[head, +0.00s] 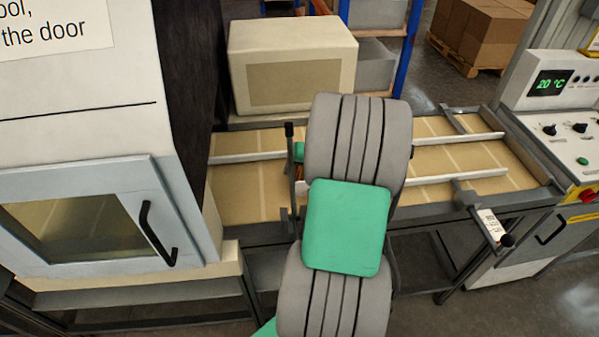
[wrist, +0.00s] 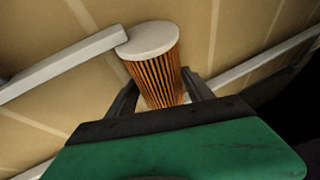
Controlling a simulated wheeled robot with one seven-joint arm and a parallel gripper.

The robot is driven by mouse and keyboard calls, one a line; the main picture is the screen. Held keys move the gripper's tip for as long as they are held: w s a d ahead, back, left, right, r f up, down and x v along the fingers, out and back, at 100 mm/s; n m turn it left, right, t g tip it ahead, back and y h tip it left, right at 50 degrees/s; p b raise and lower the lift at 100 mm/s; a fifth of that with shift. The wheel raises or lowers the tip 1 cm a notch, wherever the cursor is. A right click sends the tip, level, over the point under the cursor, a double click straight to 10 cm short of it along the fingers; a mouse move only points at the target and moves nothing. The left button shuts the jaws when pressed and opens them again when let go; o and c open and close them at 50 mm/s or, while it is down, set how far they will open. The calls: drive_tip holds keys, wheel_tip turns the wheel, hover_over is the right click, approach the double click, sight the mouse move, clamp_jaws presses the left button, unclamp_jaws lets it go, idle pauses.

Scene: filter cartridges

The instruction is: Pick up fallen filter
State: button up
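The filter (wrist: 155,75) has a pale round end cap and orange-brown pleats. In the wrist view it is between the two fingers of my gripper (wrist: 159,88), with its cap reaching past the fingertips and its lower end hidden behind my palm. A thin gap seems to show beside each finger, so my gripper looks open around it. In the head view only a small orange bit of the filter (head: 298,173) shows beside my arm, over the conveyor. My arm hides most of my gripper there. I cannot tell whether the filter stands or lies.
Pale guide rails (head: 455,177) run along the tan conveyor (head: 235,192). A cabinet with a windowed door (head: 85,222) stands at left. A beige box (head: 290,70) is behind the conveyor. A control panel (head: 555,85) is at right. The belt's right part is clear.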

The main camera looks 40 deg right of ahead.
drive_tip(key=c, duration=1)
